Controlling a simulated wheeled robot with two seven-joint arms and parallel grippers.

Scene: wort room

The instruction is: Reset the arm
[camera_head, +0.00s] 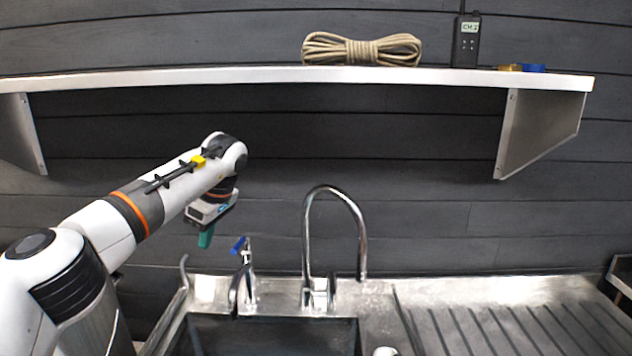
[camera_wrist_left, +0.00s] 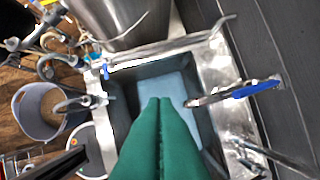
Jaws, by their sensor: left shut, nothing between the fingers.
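My left arm reaches in from the left in the head view. Its gripper (camera_head: 205,239) has green fingers that point down, above the back left of the sink. In the left wrist view the two green fingers of the gripper (camera_wrist_left: 160,102) lie side by side, shut and empty, above the sink basin (camera_wrist_left: 181,88). A small tap with a blue lever (camera_head: 239,246) stands to the right of the gripper, apart from it. My right gripper is in neither view.
A tall curved faucet (camera_head: 335,190) stands behind the sink, with a ribbed drainboard (camera_head: 520,325) to its right. A wall shelf (camera_head: 250,76) above holds coiled rope (camera_head: 362,49) and a black radio (camera_head: 466,41). A grey bucket (camera_wrist_left: 38,112) stands on the floor.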

